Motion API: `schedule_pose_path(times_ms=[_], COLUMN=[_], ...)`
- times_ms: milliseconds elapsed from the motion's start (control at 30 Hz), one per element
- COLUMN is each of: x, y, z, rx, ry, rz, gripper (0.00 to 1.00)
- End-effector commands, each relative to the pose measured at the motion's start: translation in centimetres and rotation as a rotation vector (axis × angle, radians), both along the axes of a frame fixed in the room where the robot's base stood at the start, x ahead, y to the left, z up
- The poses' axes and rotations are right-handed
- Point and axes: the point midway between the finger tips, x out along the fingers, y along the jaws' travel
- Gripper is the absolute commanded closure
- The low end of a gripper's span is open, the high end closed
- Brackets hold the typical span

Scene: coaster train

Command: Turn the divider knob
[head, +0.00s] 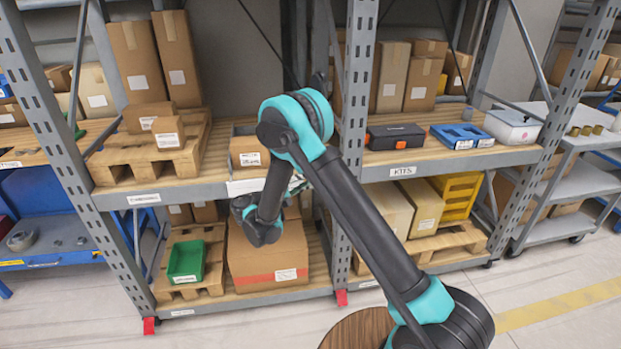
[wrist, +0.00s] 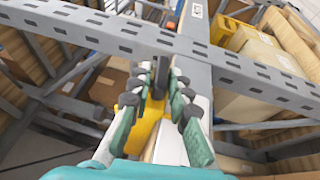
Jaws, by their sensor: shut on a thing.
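My gripper (wrist: 160,80) shows in the wrist view, with its green-grey, dark-padded fingers on either side of a small dark piece (wrist: 158,88). The fingers are closed on this piece. It appears to be the divider knob, though the pads hide most of it. A yellow part (wrist: 143,135) and a pale strip (wrist: 170,145) lie behind and between the fingers. In the head view my arm reaches to the middle shelf's front edge, and its links hide the fingers and the knob.
A grey perforated rack post (wrist: 230,65) crosses close beyond my fingers. In the head view, a small carton (head: 248,150) sits on the middle shelf, and a large carton (head: 265,255) and a green bin (head: 186,260) are below. An upright (head: 357,110) stands right of my wrist.

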Motion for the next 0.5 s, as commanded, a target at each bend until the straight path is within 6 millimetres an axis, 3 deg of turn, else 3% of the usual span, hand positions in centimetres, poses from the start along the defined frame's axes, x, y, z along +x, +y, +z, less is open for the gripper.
schedule_pose_path(times_ms=[500], x=[0.06], y=[-0.12], z=[-0.33], rx=[-0.199], ry=[-0.056], rz=[0.0], gripper=[1.0])
